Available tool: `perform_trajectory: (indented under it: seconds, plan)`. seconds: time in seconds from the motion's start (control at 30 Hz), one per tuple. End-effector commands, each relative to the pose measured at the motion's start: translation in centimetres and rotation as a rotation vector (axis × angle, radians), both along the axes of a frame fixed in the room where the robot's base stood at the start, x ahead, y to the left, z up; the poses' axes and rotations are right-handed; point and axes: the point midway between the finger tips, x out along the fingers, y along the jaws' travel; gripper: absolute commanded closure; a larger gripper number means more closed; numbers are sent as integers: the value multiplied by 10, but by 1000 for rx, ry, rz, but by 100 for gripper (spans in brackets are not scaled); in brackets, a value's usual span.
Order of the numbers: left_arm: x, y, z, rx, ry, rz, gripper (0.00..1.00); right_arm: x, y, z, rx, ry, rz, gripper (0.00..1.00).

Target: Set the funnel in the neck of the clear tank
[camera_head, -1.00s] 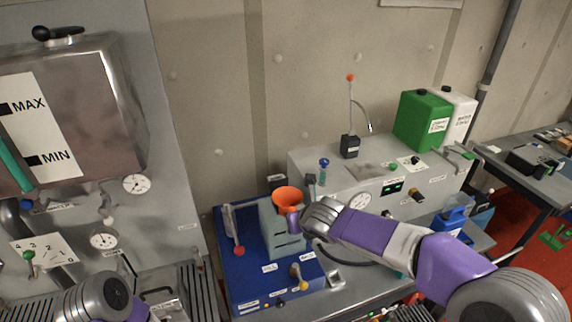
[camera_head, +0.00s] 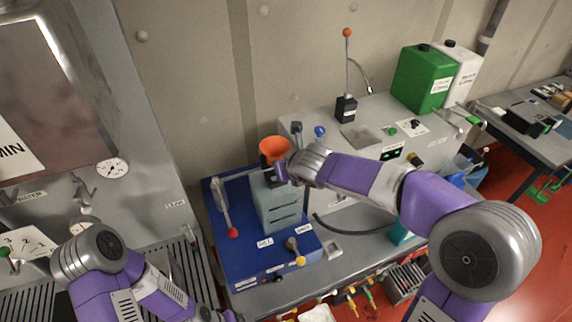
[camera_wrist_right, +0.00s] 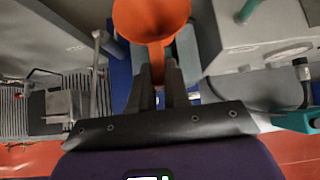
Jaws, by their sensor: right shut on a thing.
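The orange funnel (camera_head: 274,149) is upright, mouth up, over the top of the grey-green tank (camera_head: 278,212) on the blue unit. My right gripper (camera_head: 280,171) is shut on the funnel below its cone. In the right wrist view, the funnel (camera_wrist_right: 152,18) stands between the two dark fingers (camera_wrist_right: 160,85), with its narrow part gripped. The fingers and wrist hide the tank's neck, so I cannot tell whether the spout is in it. My left arm shows at the lower left, but its gripper is out of the frame.
The blue unit (camera_head: 245,262) has a red-tipped lever (camera_head: 232,232) at its left and a yellow-tipped one (camera_head: 300,260) in front. A grey control cabinet (camera_head: 365,150) stands to the right, with a green canister (camera_head: 422,78) on it. A dark hose (camera_head: 350,228) runs below my right forearm.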

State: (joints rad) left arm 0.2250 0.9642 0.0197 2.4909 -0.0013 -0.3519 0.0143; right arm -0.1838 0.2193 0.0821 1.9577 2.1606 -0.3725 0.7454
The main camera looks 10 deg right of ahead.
Motion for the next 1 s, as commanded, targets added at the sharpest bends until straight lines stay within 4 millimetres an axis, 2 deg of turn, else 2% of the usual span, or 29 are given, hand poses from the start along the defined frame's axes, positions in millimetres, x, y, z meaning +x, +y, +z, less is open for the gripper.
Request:
perform_trajectory:
  seconds: [0.6, 1.0]
  plan:
    - [0, 0, -34, 0, 0, 0, 0, 0, 0, -44, 0, 0, 0, 100]
    - [0, 0, -36, 0, 0, 0, 0, 0, 0, -46, 1, 0, -1, 100]
